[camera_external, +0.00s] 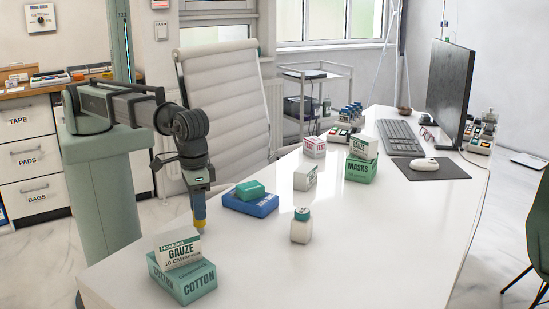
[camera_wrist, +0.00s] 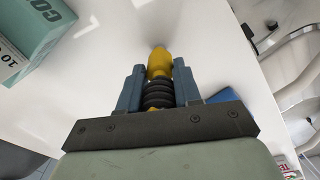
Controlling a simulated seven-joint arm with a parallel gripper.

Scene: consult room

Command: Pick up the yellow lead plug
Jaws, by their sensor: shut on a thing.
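The yellow lead plug (camera_wrist: 159,64) has a yellow body with a black ribbed sleeve. In the wrist view it sits between the two blue-grey fingers of my gripper (camera_wrist: 158,88), which is shut on it. In the external view the yellow plug (camera_external: 200,219) points down from my gripper (camera_external: 199,202), near the left edge of the white desk. Its lower end is close to the desktop. I cannot tell whether it touches the surface.
A gauze box (camera_external: 178,250) rests on a green cotton box (camera_external: 182,279) at the near left. A white bottle (camera_external: 301,227) stands farther right. The desk's near right is clear.

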